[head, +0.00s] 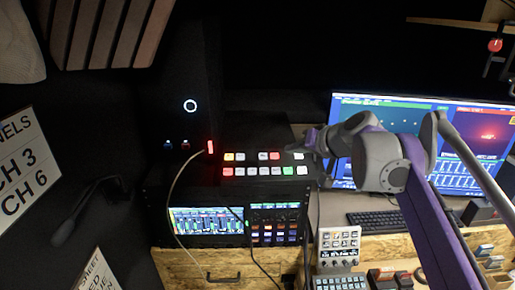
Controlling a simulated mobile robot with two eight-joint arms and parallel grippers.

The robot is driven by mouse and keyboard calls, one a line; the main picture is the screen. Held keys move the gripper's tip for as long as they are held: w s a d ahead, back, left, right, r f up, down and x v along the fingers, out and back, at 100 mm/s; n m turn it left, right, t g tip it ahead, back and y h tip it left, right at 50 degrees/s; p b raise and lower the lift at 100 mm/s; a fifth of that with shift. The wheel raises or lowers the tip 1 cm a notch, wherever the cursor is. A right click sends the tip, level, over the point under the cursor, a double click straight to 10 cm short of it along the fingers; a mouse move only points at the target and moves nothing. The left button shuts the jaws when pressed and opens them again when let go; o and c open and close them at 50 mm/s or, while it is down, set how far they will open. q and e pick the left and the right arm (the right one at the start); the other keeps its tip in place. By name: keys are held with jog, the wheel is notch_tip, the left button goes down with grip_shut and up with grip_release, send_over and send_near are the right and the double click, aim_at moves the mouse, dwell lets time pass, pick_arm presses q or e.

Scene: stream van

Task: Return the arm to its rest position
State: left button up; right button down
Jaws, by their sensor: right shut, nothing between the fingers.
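My right arm comes in from the lower right, purple and grey. Its gripper (312,142) is small and dark, shut and empty, at the right end of a black switcher panel (232,182) with lit buttons. I cannot tell whether its fingertips touch the panel. The forearm passes in front of the monitor (345,115) and hides part of it. My left gripper is not in view.
A keyboard (377,221) lies below the monitor. A small control pad (339,241) stands in front. A rack unit with lit screens (206,220) sits under the panel. A cable (171,200) hangs at left. A black tower (180,85) stands behind.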

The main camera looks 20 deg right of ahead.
jog(key=s+a+f+n+g+h, duration=0.1)
jog(key=s+a+f, duration=0.2)
jog(key=s+f, duration=0.6)
jog(key=s+a+f+n+g+h, duration=0.1)
jog(key=s+a+f+g, duration=0.1)
jog(key=s+f, duration=0.7)
jog(key=s+a+f+n+g+h, duration=0.1)
jog(key=s+a+f, duration=0.3)
jog(key=s+f, duration=0.5)
notch_tip(320, 180, down, 6)
jog(key=shift+s+r+n+g, duration=0.25)
jog(key=shift+n+g, duration=0.25)
jog(key=shift+g, duration=0.2)
